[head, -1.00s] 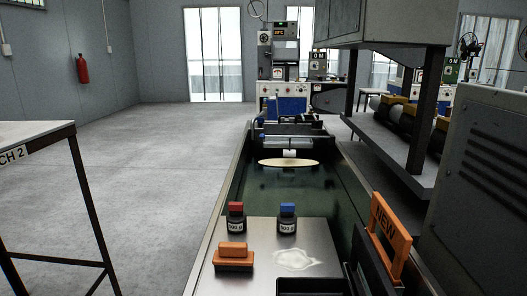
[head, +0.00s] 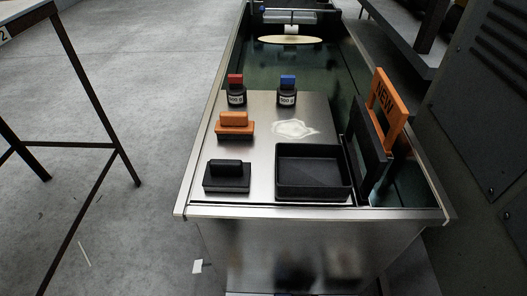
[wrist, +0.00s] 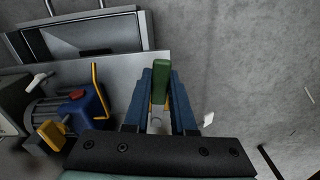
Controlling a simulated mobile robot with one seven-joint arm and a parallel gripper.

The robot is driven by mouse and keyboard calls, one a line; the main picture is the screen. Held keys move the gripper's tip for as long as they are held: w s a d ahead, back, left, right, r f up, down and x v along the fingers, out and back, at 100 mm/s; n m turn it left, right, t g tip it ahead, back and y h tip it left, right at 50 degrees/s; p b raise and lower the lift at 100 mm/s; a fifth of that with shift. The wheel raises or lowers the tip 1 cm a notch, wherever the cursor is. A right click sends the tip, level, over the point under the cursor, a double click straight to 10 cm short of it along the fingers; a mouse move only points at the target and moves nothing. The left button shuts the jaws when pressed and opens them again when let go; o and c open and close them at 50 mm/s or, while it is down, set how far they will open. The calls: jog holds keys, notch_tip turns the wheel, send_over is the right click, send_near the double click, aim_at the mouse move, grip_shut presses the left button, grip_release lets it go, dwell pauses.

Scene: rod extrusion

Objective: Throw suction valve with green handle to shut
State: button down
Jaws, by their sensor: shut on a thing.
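A yellow part and a pale metal part (wrist: 157,122) show between the fingers below the handle. The rest of the valve is hidden by the fingers and the dark gripper body. Neither the valve nor my gripper shows in the head view.
In the wrist view, a blue pump (wrist: 85,108) with a bent yellow lever (wrist: 97,88) lies left of my fingers. A grey motor (wrist: 45,112) is farther left. Bare floor (wrist: 240,70) is at right. The head view shows a steel-edged tank (head: 185,200) with a black tray (head: 313,190).

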jog(key=shift+w+a+m+p, duration=0.15)
jog(key=shift+a+m+p, duration=0.3)
jog(key=shift+m, duration=0.55)
jog(key=shift+a, duration=0.1)
jog(key=shift+w+a+m, duration=0.25)
jog(key=shift+a+m, duration=0.15)
jog(key=shift+m, duration=0.6)
jog(key=shift+w+a+m+p, duration=0.3)
jog(key=shift+a+m+p, duration=0.05)
jog(key=shift+m, duration=0.65)
